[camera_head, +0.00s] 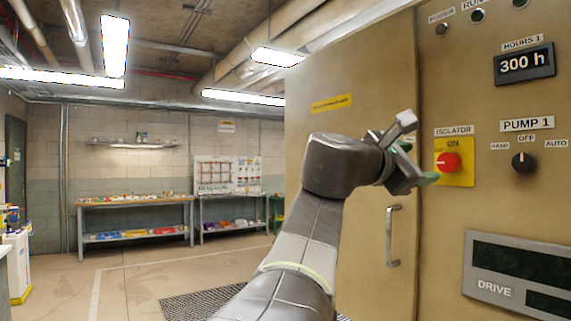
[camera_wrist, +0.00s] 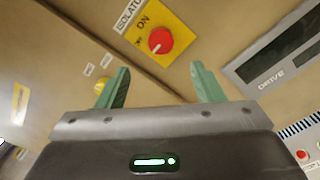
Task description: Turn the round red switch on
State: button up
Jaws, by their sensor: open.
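The round red switch (camera_head: 448,162) is a knob on a yellow plate (camera_head: 466,178) marked ISOLATOR and ON, on the tan cabinet at the right. In the wrist view the red switch (camera_wrist: 160,41) lies ahead, beyond the fingertips. Its pale mark appears to point to the side, away from the ON label, though it is small. My gripper (camera_head: 418,150) is open and empty, in front of the cabinet and just left of the switch. Its green-tipped fingers (camera_wrist: 160,70) are spread in the wrist view and appear apart from the switch.
Right of the switch is a black PUMP 1 knob (camera_head: 524,161), with an hours display (camera_head: 525,63) above. Below sits a DRIVE panel (camera_head: 520,270). A door handle (camera_head: 392,236) sticks out below my gripper. Workbenches (camera_head: 135,202) stand along the far wall, with open floor before them.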

aim_at(446, 163)
jog(key=p+x, duration=0.1)
jog(key=x, duration=1.1)
jog(key=shift+f+p, duration=0.15)
jog(key=shift+p, duration=0.15)
jog(key=c, duration=1)
